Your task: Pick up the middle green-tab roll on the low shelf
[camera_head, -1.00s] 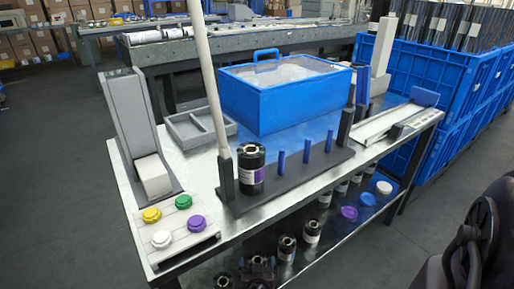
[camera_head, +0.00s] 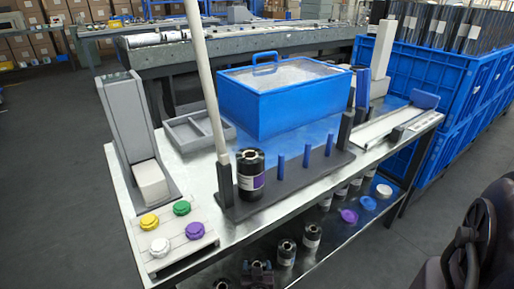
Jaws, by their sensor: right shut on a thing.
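My right gripper (camera_head: 257,269) shows small and dark at the bottom edge of the head view, at the low shelf. It is shut on a black roll in the front row there; the gripper mostly hides this roll, and no green tab can be made out. Two dark rolls with pale labels, one (camera_head: 286,252) and another (camera_head: 312,236), stand to its right on the low shelf (camera_head: 335,248). Another dark roll (camera_head: 222,284) is to its left, cut off by the picture edge. My left gripper is not in view.
The tabletop (camera_head: 195,170) overhangs the low shelf. On top are a roll (camera_head: 250,176) on a dark post rack (camera_head: 300,177), a blue lidded box (camera_head: 285,105) and coloured caps on a tray (camera_head: 172,255). More rolls and caps stand farther right on the shelf.

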